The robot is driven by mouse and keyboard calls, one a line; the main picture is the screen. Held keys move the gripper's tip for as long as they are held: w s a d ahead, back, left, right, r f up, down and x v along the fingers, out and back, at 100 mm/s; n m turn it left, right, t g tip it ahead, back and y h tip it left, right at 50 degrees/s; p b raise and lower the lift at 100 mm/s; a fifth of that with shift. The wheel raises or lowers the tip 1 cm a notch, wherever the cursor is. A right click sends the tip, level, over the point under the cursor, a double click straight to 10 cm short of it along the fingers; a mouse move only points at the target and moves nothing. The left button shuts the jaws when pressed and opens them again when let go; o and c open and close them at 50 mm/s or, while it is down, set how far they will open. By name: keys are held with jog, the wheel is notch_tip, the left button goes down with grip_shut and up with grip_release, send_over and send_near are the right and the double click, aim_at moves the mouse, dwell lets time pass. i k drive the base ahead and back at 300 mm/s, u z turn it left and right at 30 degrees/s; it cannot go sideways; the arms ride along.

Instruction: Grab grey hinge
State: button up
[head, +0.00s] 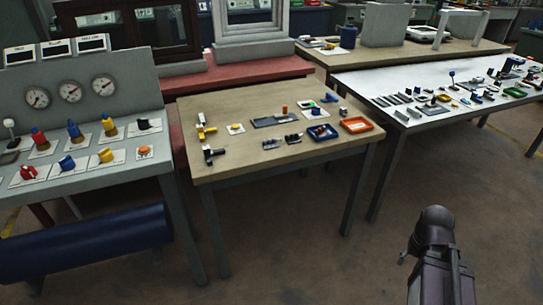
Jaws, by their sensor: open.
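I cannot single out the grey hinge with certainty at this distance. Small dark grey parts (293,138) lie near the middle of the wooden table (235,170), and one of them may be it. Several small grey pieces also lie on the white table at the right, too small to identify. Part of my dark arm (435,245) rises at the lower right, well in front of the tables and apart from them. I cannot make out my gripper's fingers in this view.
The wooden table also holds an orange tray (371,125), a blue tray (331,133), a grey plate (259,123) and yellow-black handles (205,131). A gauge console (85,125) stands left, above a blue cylinder (90,242). The white table (425,112) is crowded. Open floor (310,265) lies in front.

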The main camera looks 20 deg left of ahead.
aim_at(274, 145)
jog(key=z, duration=0.1)
jog(key=k, duration=1)
jog(key=u, duration=0.9)
jog(key=i, duration=1)
jog(key=u, duration=0.05)
